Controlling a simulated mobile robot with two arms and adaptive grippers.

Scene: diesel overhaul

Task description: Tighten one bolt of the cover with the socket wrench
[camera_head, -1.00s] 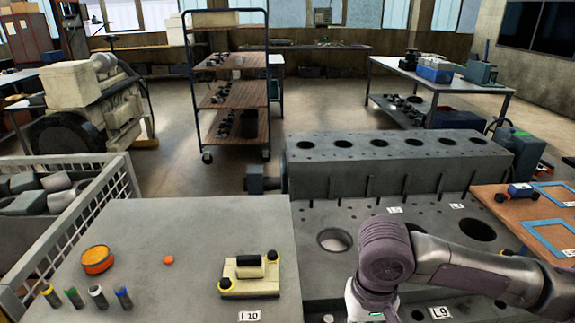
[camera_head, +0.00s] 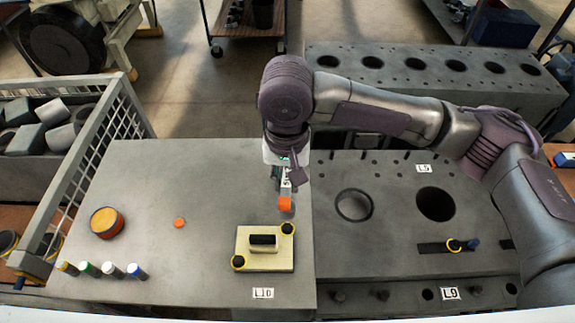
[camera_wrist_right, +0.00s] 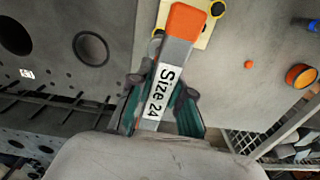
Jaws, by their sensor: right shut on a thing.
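The cover (camera_head: 250,264) is a cream plate with a black handle, lying on the grey table. It has a black bolt with a yellow ring at its upper right corner (camera_head: 288,228) and another at its lower left (camera_head: 238,262). My right gripper (camera_head: 287,182) is shut on the socket wrench (camera_head: 285,203), which has an orange end and a "Size 24" label, readable in the right wrist view (camera_wrist_right: 164,90). The orange end is just above the upper right bolt in the head view; contact cannot be told. The cover also shows behind the wrench in the wrist view (camera_wrist_right: 203,38). My left gripper is not in view.
An orange tin (camera_head: 107,222), a small orange disc (camera_head: 179,222) and several colour-capped tubes (camera_head: 110,269) sit on the left of the table. A mesh crate (camera_head: 97,150) stands at its left edge. An engine block (camera_head: 345,240) with large bores lies to the right.

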